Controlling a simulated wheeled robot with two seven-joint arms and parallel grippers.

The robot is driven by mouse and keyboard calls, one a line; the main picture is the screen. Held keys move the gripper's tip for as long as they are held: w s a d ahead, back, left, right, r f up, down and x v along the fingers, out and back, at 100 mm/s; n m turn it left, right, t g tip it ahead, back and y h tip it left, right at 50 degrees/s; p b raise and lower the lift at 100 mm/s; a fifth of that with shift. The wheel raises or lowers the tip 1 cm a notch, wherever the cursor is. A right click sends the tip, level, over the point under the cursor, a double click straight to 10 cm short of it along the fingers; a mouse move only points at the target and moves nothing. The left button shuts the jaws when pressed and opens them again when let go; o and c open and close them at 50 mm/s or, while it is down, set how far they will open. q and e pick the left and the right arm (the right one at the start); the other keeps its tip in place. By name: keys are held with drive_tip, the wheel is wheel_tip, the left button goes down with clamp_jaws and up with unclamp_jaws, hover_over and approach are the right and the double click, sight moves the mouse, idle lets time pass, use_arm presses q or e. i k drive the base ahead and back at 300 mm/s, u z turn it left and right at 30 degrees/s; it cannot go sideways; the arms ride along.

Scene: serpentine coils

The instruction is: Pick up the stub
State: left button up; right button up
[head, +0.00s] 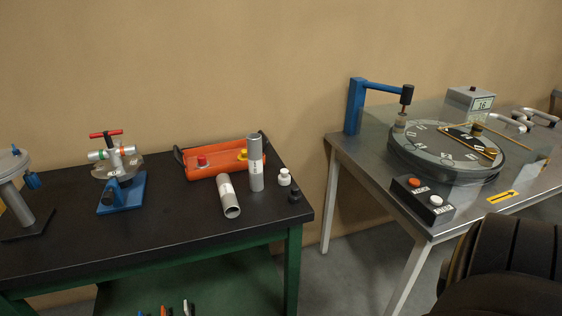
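Two grey tubes are at the right end of the black bench; I cannot tell which one is the stub. One grey tube (255,165) stands upright and has dark lettering on its side. The other grey tube (229,198) lies on its side just left of it, with its open end toward me and a white label. A small white-capped piece (284,177) and a small black piece (294,196) stand to the right of the upright tube. Neither of my grippers is in view.
The black bench (180,231) has free room along its front. An orange tray (208,172) lies behind the tubes. A blue-based fixture (123,196) stands left. A steel table (370,172) with a round dial (445,152) and a button box (422,199) stands right, across a gap.

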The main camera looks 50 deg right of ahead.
sight(254, 143)
drive_tip(key=z, duration=0.95)
drive_tip(key=i, duration=0.25)
